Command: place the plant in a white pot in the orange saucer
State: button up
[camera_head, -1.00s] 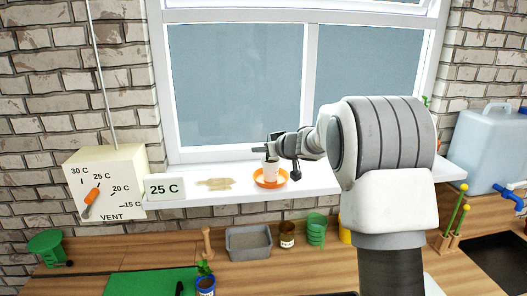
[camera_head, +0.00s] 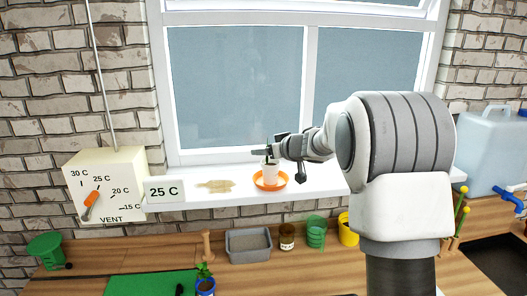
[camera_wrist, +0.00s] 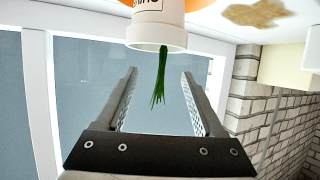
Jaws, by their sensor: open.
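The white pot (camera_head: 270,171) stands upright in the orange saucer (camera_head: 284,182) on the white windowsill. In the wrist view, which is upside down, the white pot (camera_wrist: 157,32) shows lettering and thin green leaves (camera_wrist: 159,78), with an orange patch of the saucer (camera_wrist: 199,5) behind it. My gripper (camera_head: 268,146) is just above the pot. In the wrist view my gripper (camera_wrist: 160,74) has its fingers spread wide on either side of the leaves, with a clear gap; the pot lies past the fingertips.
A brown stain (camera_head: 216,186) and a "25 C" sign (camera_head: 164,190) are on the sill to the left. The window (camera_head: 240,90) is close behind. A grey tray (camera_head: 248,243), a brown jar (camera_head: 287,236) and green cups (camera_head: 316,232) stand on the counter below.

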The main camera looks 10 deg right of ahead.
jog(key=s+d+r+m+h, duration=0.2)
jog(key=s+d+r+h, duration=0.1)
jog(key=s, duration=0.4)
jog(key=s+d+r+m+h, duration=0.1)
jog(key=s+d+r+h, duration=0.2)
jog(key=s, duration=0.4)
jog(key=s+d+r+m+h, duration=0.2)
jog(key=s+d+r, duration=0.15)
jog(key=s, duration=0.35)
jog(key=s+a+f+g+y, duration=0.1)
jog(key=s+a+f+g, duration=0.1)
jog(key=s, duration=0.6)
jog(key=s+a+f+g, duration=0.2)
jog(key=s+f, duration=0.3)
jog(key=s, duration=0.3)
jog(key=s+a+f+g+y, duration=0.1)
jog(key=s+a+f+g, duration=0.2)
jog(key=s, duration=0.5)
jog(key=shift+s+a+f+y, duration=0.3)
jog(key=shift+s+a+f, duration=0.1)
jog(key=shift+a+f, duration=0.25)
jog(key=shift+s+r, duration=0.1)
